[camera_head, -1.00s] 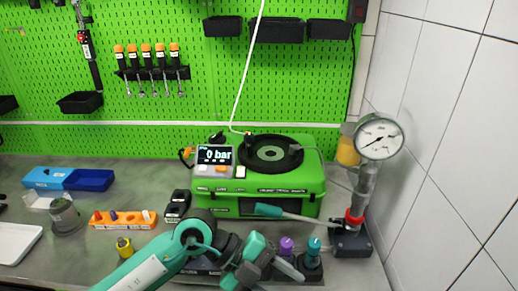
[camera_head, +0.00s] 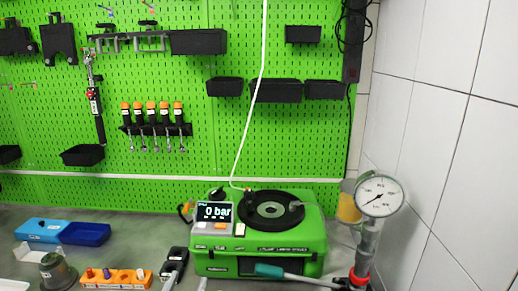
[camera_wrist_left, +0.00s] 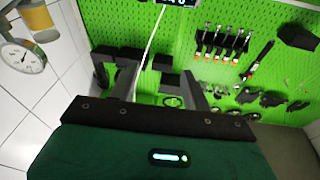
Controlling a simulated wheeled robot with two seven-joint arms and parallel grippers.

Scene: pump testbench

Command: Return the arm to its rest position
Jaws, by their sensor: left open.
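My left gripper (camera_wrist_left: 157,88) shows in the left wrist view, its dark fingers apart with nothing between them. Beyond the fingers is the green pegboard (camera_wrist_left: 190,30). My right gripper is in neither view.
A pressure gauge (camera_head: 380,196) stands at the right by the tiled wall (camera_head: 440,150). Blue bins (camera_head: 85,233) and an orange holder (camera_head: 115,278) are on the grey bench at the left. Orange-handled tools (camera_head: 152,112) hang on the pegboard.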

